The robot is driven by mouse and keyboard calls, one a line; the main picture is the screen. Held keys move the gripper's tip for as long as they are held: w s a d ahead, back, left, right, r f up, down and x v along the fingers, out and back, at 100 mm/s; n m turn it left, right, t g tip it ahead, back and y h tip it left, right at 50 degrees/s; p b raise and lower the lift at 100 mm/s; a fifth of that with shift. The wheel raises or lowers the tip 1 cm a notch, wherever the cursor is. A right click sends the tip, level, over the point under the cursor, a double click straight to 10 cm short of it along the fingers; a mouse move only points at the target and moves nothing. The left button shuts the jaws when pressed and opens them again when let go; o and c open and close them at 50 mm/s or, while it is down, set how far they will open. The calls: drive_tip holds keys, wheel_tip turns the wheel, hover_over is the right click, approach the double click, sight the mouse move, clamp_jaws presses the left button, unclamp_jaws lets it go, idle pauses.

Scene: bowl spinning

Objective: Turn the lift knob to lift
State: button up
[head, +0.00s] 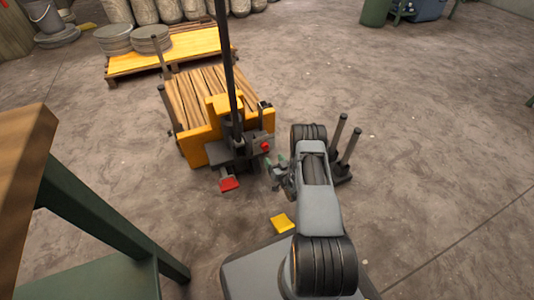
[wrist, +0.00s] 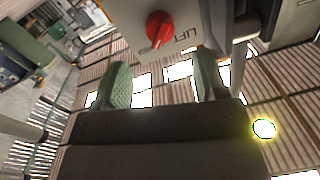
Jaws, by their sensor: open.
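The lift knob (wrist: 160,29) is a red rotary knob on a pale panel (wrist: 192,15) marked "LIFT", at the top middle of the wrist view. In the head view the red knob (head: 265,146) sits on the grey box of the yellow lift cart (head: 198,147). My gripper (wrist: 162,85) is open and empty in the wrist view, its two green pads standing below the knob to the left and right. In the head view my gripper (head: 277,172) is just right of and below the knob, apart from it. The knob's exact turn angle is hard to tell.
A red pedal (head: 229,184) sticks out low at the cart's front. A dark mast (head: 229,60) rises from the cart. A yellow block (head: 282,223) lies on the floor. A wooden-topped table (head: 25,175) stands at left. A yellow pallet (head: 190,52) with round stacks is behind.

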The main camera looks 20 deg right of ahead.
sight(265, 147)
drive_tip(key=w+b, duration=0.2)
drive_tip(key=w, duration=0.5)
drive_tip(key=shift+a, duration=0.2)
drive_tip(key=c, duration=0.9)
